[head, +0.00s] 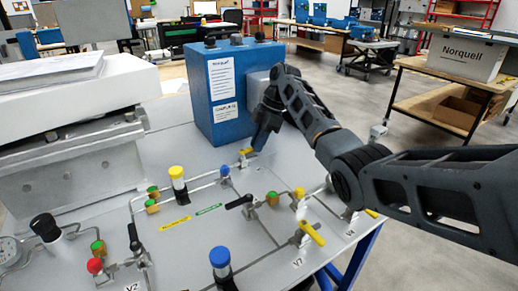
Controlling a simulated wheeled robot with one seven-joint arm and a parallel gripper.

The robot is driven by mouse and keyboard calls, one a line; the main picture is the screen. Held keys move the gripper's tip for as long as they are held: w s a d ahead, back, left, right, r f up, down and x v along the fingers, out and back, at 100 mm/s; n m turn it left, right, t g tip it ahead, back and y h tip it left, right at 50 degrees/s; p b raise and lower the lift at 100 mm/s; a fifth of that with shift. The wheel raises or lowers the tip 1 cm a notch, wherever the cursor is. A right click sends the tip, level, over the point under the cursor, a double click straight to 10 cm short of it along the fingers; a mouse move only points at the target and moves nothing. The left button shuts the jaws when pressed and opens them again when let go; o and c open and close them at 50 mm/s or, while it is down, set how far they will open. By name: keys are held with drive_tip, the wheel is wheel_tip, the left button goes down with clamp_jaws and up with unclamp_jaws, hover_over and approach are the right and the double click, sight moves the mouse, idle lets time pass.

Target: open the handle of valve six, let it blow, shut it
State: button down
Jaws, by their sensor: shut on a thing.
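My gripper (258,146) is pointed down in front of the blue box, in the middle of the head view. It is shut on the handle of a small valve (244,159) at the end of a pipe on the grey panel. A bit of yellow shows at this valve beside the fingertips; the rest of the handle is hidden by the gripper. No label for this valve can be read, so I cannot tell its number from the picture. I cannot tell whether it is open or closed.
The blue box (204,110) stands close behind my gripper. Nearby on the panel (180,258) are a black lever (239,202), a yellow lever (312,233) by the V7 label, a yellow-capped cylinder (178,185) and a blue-capped one (221,264). My arm covers the right side.

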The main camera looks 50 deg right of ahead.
drive_tip(key=shift+w+d+n+g+b, duration=0.15)
drive_tip(key=shift+w+n+g+b, duration=0.4)
drive_tip(key=shift+n+b, duration=0.5)
drive_tip(key=shift+n, duration=0.25)
drive_tip(key=c, duration=1.1)
unclamp_jaws()
drive_tip(key=shift+v, duration=3.9)
drive_tip(key=shift+d, duration=0.1)
